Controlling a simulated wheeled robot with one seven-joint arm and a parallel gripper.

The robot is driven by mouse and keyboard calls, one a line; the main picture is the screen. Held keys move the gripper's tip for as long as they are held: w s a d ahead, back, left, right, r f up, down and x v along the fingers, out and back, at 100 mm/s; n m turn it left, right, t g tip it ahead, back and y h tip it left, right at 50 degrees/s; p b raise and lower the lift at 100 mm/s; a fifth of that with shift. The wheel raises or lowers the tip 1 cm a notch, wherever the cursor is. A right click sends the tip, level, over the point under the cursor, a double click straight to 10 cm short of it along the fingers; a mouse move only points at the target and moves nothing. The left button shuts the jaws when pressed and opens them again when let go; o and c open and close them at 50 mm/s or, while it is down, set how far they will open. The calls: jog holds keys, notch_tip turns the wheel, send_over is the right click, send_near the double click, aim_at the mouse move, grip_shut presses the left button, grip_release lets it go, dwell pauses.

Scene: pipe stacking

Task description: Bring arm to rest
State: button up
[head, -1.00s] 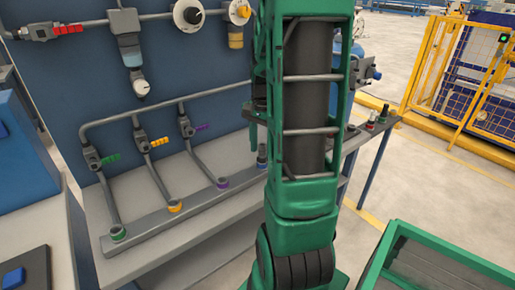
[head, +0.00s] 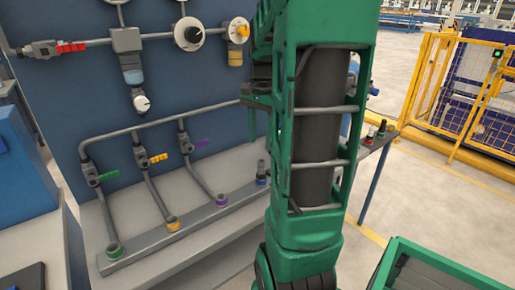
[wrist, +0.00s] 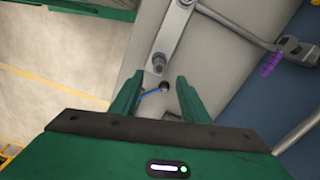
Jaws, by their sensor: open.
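My gripper shows in the wrist view (wrist: 156,86) with its two green fingers apart and nothing held between them. It hangs over the grey bench top. A small dark hole or socket (wrist: 165,87) with a thin blue line beside it lies beyond the fingertips. The grey pipe rail (wrist: 174,28) lies on the bench, with a grey upright stub (wrist: 158,63) on its near end. In the head view my green arm stands in front of the bench's right part and hides some of it. Green gripper parts show only partly left of the arm.
The bench (head: 85,215) carries pipes with green, yellow and purple valve handles and matching coloured collars. A blue panel (head: 60,110) with gauges stands behind. A green-framed bin (head: 420,255) is at the lower right. A yellow fence (head: 470,90) stands beyond open floor.

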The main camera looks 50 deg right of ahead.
jog(key=shift+r, duration=0.35)
jog(key=s+a+f+n, duration=0.2)
jog(key=s+a+n, duration=0.3)
jog(key=s+a, duration=0.2)
jog(key=s+a+f+n, duration=0.3)
jog(key=s+a+n, duration=0.3)
jog(key=a, duration=0.3)
jog(key=shift+s+a+f, duration=0.15)
jog(key=shift+s+a, duration=0.25)
